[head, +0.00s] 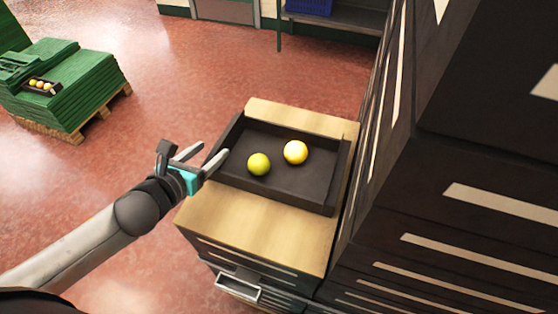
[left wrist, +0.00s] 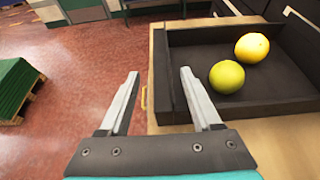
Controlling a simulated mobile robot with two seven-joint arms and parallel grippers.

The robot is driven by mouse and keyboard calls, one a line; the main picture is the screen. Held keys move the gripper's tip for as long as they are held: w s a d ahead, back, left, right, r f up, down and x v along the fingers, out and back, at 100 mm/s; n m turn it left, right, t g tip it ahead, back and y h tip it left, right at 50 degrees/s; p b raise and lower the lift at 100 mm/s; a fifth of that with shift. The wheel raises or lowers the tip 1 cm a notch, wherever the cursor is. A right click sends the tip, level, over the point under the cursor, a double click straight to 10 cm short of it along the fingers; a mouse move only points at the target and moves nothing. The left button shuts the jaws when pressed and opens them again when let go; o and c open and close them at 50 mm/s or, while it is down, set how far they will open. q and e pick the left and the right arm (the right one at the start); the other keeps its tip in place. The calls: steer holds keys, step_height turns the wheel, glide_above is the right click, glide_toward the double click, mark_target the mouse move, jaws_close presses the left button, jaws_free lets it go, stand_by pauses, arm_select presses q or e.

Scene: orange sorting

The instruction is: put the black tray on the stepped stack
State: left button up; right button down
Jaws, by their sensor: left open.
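The black tray (head: 290,184) lies flat on the wooden top of a small cabinet in the head view. It holds a yellow-green fruit (head: 259,164) and a yellow-orange fruit (head: 295,152). It also shows at the right in the left wrist view (left wrist: 196,62). My left gripper (head: 214,157) is open and empty, with its fingers near the tray's left wall. I cannot tell whether a finger touches the wall. A green stepped stack (head: 78,85) stands on a pallet at the upper left, with a small dark tray of several fruits (head: 42,86) on its lower step. My right gripper is out of view.
The wooden cabinet top (head: 250,222) is bare in front of the tray. Tall dark drawers (head: 470,190) stand close on the right. The red floor (head: 180,80) between the cabinet and the stack is clear. A shelf with a blue crate (head: 310,6) is at the back.

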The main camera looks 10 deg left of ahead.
mark_target(219, 146)
arm_select(q)
steer(key=shift+b+x, duration=0.4)
steer(key=shift+x, duration=2.65)
steer(key=shift+s+f, duration=0.1)
steer(key=shift+f, duration=0.1)
jaws_close()
steer(key=shift+r, duration=0.1)
